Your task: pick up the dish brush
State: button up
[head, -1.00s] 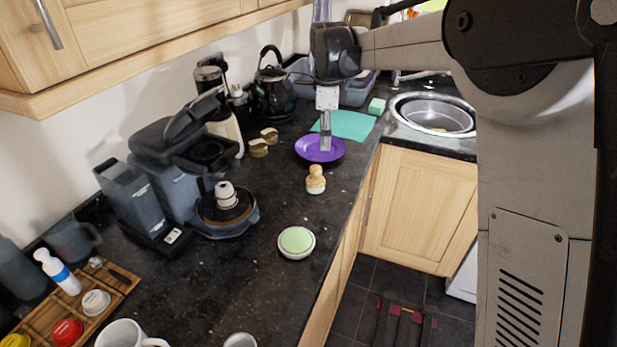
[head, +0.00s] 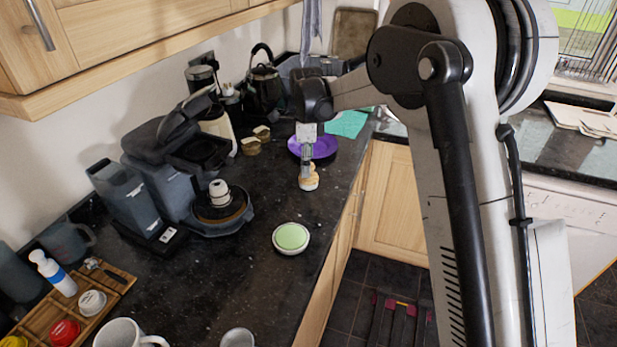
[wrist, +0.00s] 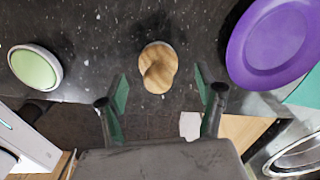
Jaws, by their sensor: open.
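The dish brush (head: 309,183) stands upright on the dark granite worktop, with a round wooden knob on top and a pale lower part. In the wrist view its wooden top (wrist: 158,68) shows between and just beyond my fingertips. My gripper (head: 306,168) is over the brush in the head view and partly hides its knob. In the wrist view my gripper (wrist: 161,97) is open, its two green-padded fingers apart and nothing between them. I cannot tell whether a finger touches the brush.
A purple plate (head: 322,147) lies just behind the brush, with a teal mat (head: 347,123) beyond. A green-topped round dish (head: 291,237) sits nearer the front. A coffee machine (head: 170,190) stands to the left. The worktop's front edge runs close by on the right.

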jog(key=f, duration=0.5)
jog(key=shift+s+d, duration=0.15)
jog(key=shift+s, duration=0.05)
jog(key=c, duration=1.4)
jog(key=shift+o, duration=0.2)
jog(key=shift+r, duration=0.1)
jog(key=shift+r, duration=0.1)
notch_tip(320, 180, up, 4)
jog(key=shift+r, duration=0.1)
jog(key=s+a+r, duration=0.6)
jog(key=s+a, duration=0.1)
jog(key=s, duration=0.2)
jog(key=shift+s+r+b, duration=0.15)
jog(key=shift+r+b, duration=0.15)
jog(key=shift+b, duration=0.1)
